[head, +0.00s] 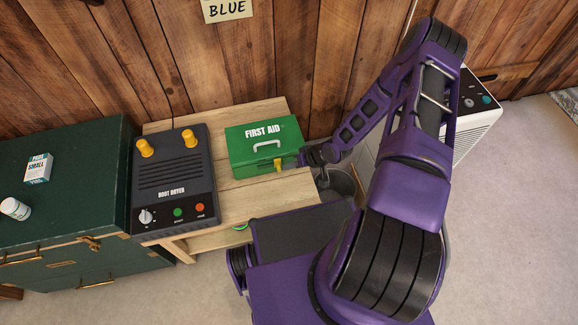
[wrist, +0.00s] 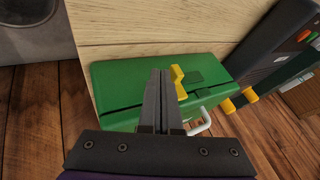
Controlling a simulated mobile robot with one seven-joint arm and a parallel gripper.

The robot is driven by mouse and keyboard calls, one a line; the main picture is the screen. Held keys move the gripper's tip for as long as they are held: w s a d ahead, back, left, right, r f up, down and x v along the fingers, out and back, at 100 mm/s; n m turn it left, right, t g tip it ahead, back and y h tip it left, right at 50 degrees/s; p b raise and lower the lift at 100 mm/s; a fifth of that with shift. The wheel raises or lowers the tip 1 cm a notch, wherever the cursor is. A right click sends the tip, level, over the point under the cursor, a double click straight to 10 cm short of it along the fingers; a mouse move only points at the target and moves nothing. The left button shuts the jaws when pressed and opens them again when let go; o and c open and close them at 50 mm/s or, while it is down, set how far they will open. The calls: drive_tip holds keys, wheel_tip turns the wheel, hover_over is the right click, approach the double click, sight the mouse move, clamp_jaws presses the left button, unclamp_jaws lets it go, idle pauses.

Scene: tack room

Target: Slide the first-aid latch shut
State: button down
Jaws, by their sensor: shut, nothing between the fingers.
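The green first-aid box (head: 262,146) stands on the wooden table with its lid down and a light handle on top. Its yellow latch (head: 279,167) is on the front face, toward the right. In the wrist view the latch (wrist: 178,82) shows just beside the fingertips, on the green box (wrist: 120,84). My gripper (head: 308,157) is at the right end of the box. Its fingers (wrist: 160,75) are together and empty. I cannot tell whether they touch the latch or the box.
A boot dryer (head: 174,180) with yellow posts stands left of the box. A dark green chest (head: 60,200) carries a small carton (head: 38,168) and a white bottle (head: 15,209). A grey bucket (head: 340,185) stands right of the table. The table front (head: 250,195) is bare.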

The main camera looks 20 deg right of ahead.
drive_tip(key=shift+a, duration=0.25)
drive_tip(key=shift+a, duration=0.1)
drive_tip(key=a+b, duration=0.1)
drive_tip(key=a, duration=0.3)
drive_tip(key=shift+a, duration=0.75)
